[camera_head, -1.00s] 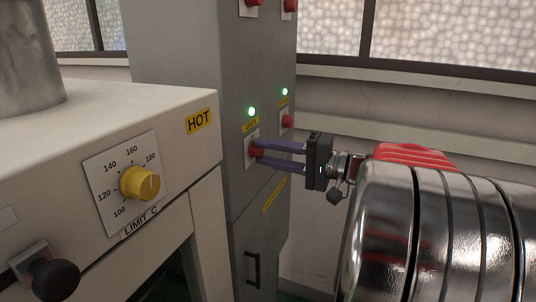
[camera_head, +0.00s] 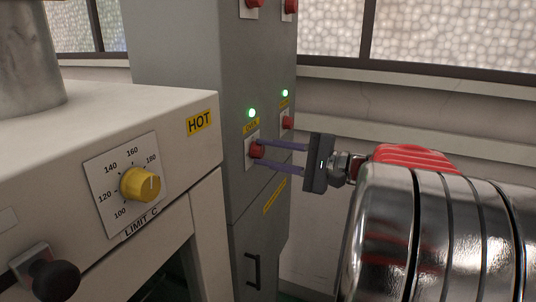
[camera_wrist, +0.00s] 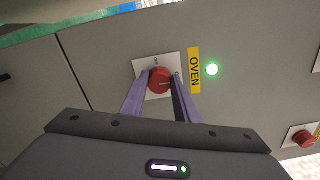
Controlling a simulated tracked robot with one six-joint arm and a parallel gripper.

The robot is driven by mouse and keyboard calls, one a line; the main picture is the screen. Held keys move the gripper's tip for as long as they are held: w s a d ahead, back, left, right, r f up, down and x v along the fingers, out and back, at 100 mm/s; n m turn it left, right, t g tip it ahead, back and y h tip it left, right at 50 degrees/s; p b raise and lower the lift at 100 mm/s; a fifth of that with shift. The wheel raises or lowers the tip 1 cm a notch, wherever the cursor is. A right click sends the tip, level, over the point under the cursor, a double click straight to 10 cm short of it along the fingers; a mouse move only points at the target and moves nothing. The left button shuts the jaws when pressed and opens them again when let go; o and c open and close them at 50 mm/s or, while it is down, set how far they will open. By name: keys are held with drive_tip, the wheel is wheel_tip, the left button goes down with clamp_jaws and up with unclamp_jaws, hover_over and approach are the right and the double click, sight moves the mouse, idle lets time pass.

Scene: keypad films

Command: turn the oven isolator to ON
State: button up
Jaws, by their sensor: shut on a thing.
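The oven isolator is a red round knob (camera_head: 257,151) on a white plate on the grey cabinet, under a lit green lamp (camera_head: 251,112) and a yellow label. In the wrist view the knob (camera_wrist: 160,80) sits beside the yellow OVEN label (camera_wrist: 194,70), with the lit lamp (camera_wrist: 212,69) past it. My gripper (camera_head: 260,154) reaches in from the right. Its two purple fingers are shut on the knob, one on each side, also in the wrist view (camera_wrist: 161,77). The plate's position lettering is too small to read.
A second red knob (camera_head: 287,122) with its own green lamp (camera_head: 285,93) is close behind on the right. The oven housing (camera_head: 205,155), marked HOT, with a yellow limit dial (camera_head: 140,184), stands on the left.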

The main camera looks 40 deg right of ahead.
drive_tip(key=shift+d+f, duration=0.1)
drive_tip(key=shift+f, duration=0.2)
drive_tip(key=o, duration=1)
drive_tip(key=shift+r, duration=0.15)
drive_tip(key=shift+o, duration=0.2)
drive_tip(key=shift+s, duration=0.1)
drive_tip(key=v, duration=1.3)
drive_tip(key=shift+s+d, duration=0.2)
drive_tip(key=shift+s, duration=0.05)
drive_tip(key=shift+s, duration=0.1)
